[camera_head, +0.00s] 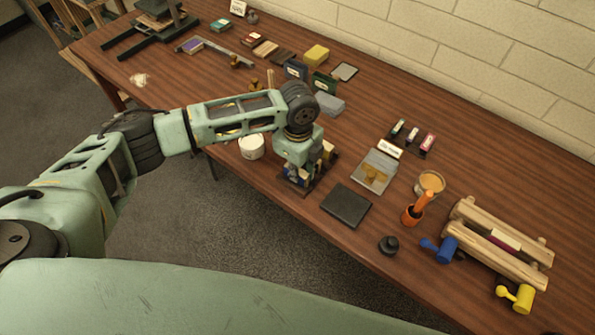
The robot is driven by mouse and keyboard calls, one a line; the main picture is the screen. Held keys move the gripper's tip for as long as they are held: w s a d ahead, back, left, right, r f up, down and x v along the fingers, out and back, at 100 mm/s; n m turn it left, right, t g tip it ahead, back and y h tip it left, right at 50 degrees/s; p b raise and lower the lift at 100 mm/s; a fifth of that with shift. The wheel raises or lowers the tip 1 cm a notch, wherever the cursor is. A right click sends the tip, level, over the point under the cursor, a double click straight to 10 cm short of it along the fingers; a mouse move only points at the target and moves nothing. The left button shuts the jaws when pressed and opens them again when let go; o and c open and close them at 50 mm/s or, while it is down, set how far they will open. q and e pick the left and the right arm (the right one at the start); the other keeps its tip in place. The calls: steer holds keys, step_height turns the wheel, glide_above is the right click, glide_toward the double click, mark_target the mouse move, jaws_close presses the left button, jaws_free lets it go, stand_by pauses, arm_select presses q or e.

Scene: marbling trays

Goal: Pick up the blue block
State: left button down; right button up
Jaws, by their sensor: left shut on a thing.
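My left arm reaches in from the left, and my left gripper (303,176) points down over a small dark tray (319,185) near the table's front edge. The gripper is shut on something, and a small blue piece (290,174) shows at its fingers. That piece looks like the blue block, but the gripper and wrist hide most of it. I cannot tell whether it touches the tray. Small tan pieces (328,150) show beside the gripper on the right. My right gripper is not in view.
A white cup (251,147) stands just left of the gripper.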

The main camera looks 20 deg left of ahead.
arm_select(q)
steer(key=shift+r, duration=0.5)
step_height(320, 180, up, 2)
steer(key=shift+w+r+b, duration=0.1)
steer(key=shift+r+b, duration=0.15)
steer(key=shift+b, duration=0.55)
steer(key=s+d+r+b, duration=0.2)
steer(key=s+d+r, duration=0.5)
steer(key=d, duration=0.2)
steer(key=shift+d+r+b, duration=0.2)
steer(key=shift+r+b, duration=0.05)
steer(key=shift+b, duration=0.15)
steer(key=c, duration=2.3)
jaws_free()
jaws_close()
